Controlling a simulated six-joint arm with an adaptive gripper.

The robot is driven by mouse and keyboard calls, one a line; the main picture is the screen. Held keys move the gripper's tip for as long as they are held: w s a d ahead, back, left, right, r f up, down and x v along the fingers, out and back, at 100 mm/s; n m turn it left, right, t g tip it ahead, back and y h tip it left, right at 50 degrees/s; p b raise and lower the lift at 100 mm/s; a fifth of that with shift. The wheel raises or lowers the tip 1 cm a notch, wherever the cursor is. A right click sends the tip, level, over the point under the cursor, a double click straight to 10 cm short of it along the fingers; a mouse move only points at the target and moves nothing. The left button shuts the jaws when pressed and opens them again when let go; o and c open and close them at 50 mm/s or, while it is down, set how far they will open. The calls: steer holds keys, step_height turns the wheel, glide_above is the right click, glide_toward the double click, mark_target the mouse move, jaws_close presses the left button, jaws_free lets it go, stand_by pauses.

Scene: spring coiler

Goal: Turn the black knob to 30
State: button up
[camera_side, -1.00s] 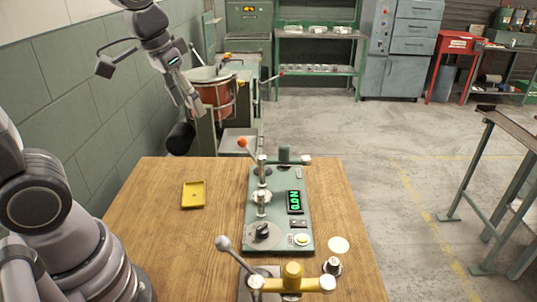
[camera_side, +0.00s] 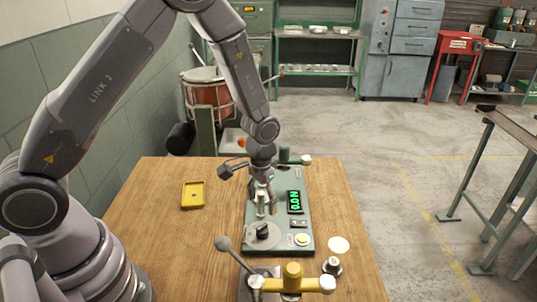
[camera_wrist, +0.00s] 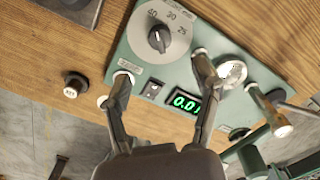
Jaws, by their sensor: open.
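The black knob (camera_side: 263,230) sits on a grey round dial at the near-left corner of the green machine panel (camera_side: 280,236). In the wrist view the knob (camera_wrist: 159,39) shows at the top, on a dial (camera_wrist: 142,42) with 40, 30 and 25 readable. I cannot clearly tell which number its pointer meets. My gripper (camera_side: 262,204) hangs over the panel, beyond the knob and apart from it. In the wrist view my gripper (camera_wrist: 162,68) has its fingers spread with nothing held between them; the knob lies beyond the fingertips.
A green digital display (camera_side: 294,202) is on the panel's right. A grey-ball lever (camera_side: 224,243) with a yellow block (camera_side: 292,277) stands in front. A yellow tray (camera_side: 193,195) lies left on the table. A small dark round part (camera_side: 332,266) sits at right.

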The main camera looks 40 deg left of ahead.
mark_target(262, 226)
step_height(262, 226, down, 9)
steer(key=shift+f, duration=0.1)
stand_by(0.3)
jaws_close()
